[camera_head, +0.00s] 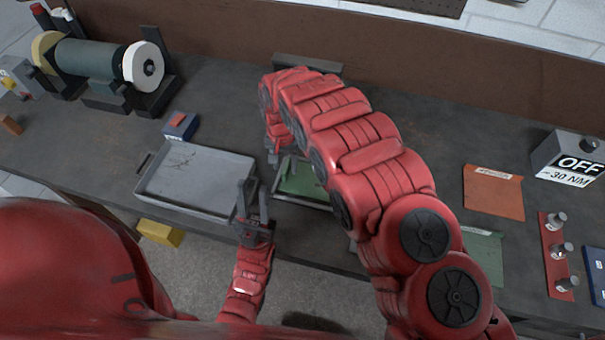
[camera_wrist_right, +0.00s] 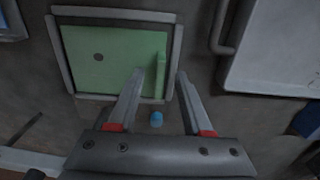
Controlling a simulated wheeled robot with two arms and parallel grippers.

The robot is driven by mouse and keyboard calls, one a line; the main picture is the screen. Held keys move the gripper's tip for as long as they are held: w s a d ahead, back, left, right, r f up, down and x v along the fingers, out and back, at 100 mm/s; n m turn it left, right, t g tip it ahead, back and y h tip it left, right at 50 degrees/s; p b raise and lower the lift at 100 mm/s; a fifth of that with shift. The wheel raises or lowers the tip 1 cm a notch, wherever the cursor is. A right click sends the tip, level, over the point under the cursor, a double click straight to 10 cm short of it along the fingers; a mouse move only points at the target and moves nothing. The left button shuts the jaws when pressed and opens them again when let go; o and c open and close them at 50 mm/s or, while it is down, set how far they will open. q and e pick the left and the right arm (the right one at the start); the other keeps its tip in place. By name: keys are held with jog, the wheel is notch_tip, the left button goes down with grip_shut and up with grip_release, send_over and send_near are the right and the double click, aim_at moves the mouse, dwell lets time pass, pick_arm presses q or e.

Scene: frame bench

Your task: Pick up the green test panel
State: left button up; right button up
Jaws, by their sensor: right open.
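A green panel (camera_head: 300,178) lies in a grey frame on the bench, partly covered by my right arm in the head view. In the right wrist view the green panel (camera_wrist_right: 108,60) shows a dark round spot and a narrow raised green strip (camera_wrist_right: 160,75) along its right side. My right gripper (camera_wrist_right: 160,72) is open, its fingertips to either side of that strip; I cannot tell whether they touch it. In the head view its jaws are mostly hidden. My left gripper (camera_head: 252,186) is open and empty by the right edge of the grey tray (camera_head: 195,207).
A small blue cylinder (camera_wrist_right: 157,119) shows between the right fingers' bases. A blue-and-red block (camera_head: 180,126) sits behind the tray. An orange sheet (camera_head: 493,193), another green sheet (camera_head: 483,255) and a grey box (camera_head: 572,160) are at right.

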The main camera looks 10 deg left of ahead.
jog(key=shift+f+p, duration=0.5)
jog(key=shift+f, duration=0.9)
grip_shut()
dwell(0.4)
